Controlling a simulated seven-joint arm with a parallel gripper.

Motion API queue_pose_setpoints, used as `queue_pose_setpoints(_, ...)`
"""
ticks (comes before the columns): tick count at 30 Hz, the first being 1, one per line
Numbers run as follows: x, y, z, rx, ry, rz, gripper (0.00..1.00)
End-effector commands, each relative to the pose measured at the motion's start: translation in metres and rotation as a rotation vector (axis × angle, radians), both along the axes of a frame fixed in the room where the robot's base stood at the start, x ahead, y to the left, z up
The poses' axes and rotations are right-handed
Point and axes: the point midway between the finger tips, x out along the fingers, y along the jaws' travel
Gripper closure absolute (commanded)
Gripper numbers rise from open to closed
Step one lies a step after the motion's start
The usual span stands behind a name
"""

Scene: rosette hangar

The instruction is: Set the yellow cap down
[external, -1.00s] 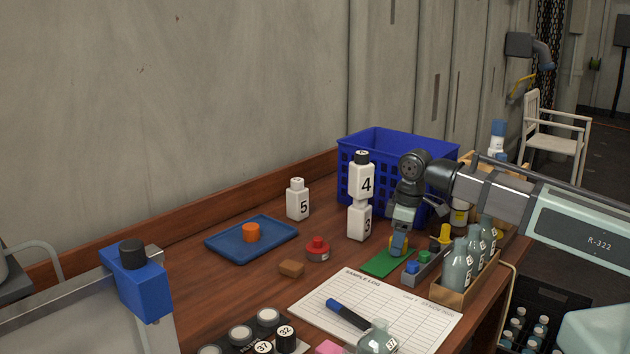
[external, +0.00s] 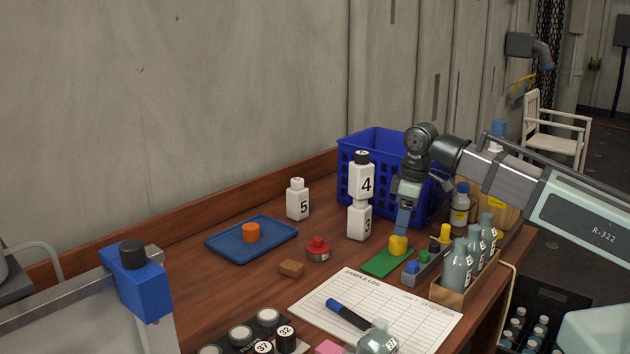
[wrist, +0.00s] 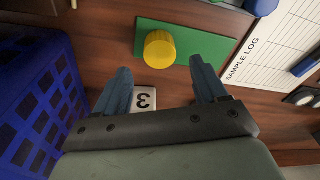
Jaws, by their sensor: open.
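The yellow cap (external: 398,245) rests on the green mat (external: 378,266). In the wrist view the yellow cap (wrist: 160,49) stands on the green mat (wrist: 205,45), near its left part. My gripper (external: 402,229) is above the cap in the external view. In the wrist view my gripper's fingers (wrist: 162,82) are spread apart, with nothing between their tips, and the cap lies beyond them.
Bottle 4 (external: 361,178) stands stacked on bottle 3 (external: 359,222), left of my gripper. The blue crate (external: 352,193) is behind. A small rack (external: 428,265) with colored caps and a wooden tray of bottles (external: 449,297) are to the right. The sample log (external: 400,308) lies in front.

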Motion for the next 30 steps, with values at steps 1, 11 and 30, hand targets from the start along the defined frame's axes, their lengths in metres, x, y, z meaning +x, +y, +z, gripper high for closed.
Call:
queue_pose_setpoints(1,0.000,0.000,0.008,0.001,-0.002,0.000,0.28)
queue_pose_setpoints(11,-0.002,-0.005,0.048,0.001,0.000,0.000,0.28)
queue_pose_setpoints(30,-0.003,-0.007,0.060,0.000,0.000,0.000,0.28)
